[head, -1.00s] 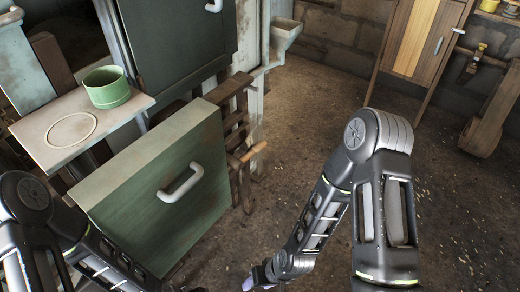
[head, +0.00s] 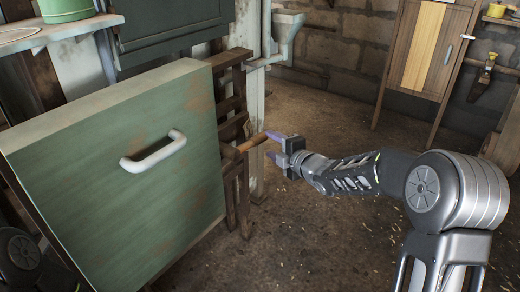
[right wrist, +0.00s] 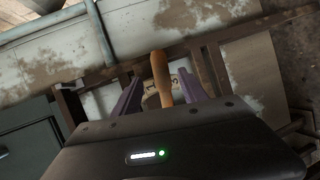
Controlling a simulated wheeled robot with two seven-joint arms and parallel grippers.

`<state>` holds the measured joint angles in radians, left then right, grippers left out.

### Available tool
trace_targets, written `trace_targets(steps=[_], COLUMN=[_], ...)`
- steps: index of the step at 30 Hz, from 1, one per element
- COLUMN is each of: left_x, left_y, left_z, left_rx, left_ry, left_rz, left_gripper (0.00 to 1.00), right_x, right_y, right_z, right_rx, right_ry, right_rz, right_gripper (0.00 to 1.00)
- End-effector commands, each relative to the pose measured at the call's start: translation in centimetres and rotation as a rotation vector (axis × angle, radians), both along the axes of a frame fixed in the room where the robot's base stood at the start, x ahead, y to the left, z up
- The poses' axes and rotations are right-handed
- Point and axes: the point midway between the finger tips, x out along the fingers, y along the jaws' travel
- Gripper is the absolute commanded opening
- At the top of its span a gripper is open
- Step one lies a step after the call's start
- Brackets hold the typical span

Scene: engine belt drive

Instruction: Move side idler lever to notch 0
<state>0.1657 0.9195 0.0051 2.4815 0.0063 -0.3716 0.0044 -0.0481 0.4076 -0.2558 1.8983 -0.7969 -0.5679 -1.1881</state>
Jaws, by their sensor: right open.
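The side idler lever shows as a wooden handle (head: 252,142) sticking out from a dark slatted frame beside the green cabinet. My right gripper (head: 273,147) is open at the handle's free end, its purple fingers pointing toward the frame. In the right wrist view the wooden handle (right wrist: 161,76) lies between the two spread purple fingers of my right gripper (right wrist: 160,94), with gaps on both sides. A pale plate with dark marks (right wrist: 175,82) is partly hidden behind the handle; I cannot read which notch the lever is in. My left gripper is out of view.
The green cabinet (head: 120,190) with a white handle (head: 153,151) stands left of the lever. A green pot (head: 66,9) is on a shelf at upper left. A wooden cabinet (head: 425,45) stands at the back right. The floor (head: 330,108) behind my right arm is clear.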

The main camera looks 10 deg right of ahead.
Motion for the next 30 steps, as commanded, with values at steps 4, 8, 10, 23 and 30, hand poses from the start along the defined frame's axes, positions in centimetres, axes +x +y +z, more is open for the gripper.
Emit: trace_targets(steps=[4, 8, 10, 23, 30], left_x=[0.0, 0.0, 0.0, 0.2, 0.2], left_y=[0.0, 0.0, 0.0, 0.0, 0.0], left_z=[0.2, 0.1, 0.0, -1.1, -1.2], left_rx=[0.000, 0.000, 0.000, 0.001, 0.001], left_ry=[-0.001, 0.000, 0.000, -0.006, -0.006], left_rz=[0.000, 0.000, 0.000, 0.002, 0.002], left_gripper=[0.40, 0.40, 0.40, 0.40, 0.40], right_x=[0.0, 0.1, 0.4, 5.8, 7.2], right_y=[0.0, 0.0, 0.1, 1.8, 2.2], right_z=[0.1, 0.0, -0.1, -1.7, -1.9], right_rx=[0.002, 0.003, 0.003, 0.004, 0.005], right_ry=[0.003, 0.004, 0.004, 0.006, 0.005], right_rz=[-0.001, -0.001, -0.001, -0.001, -0.002], right_gripper=[0.50, 0.50, 0.50, 0.50, 0.50])
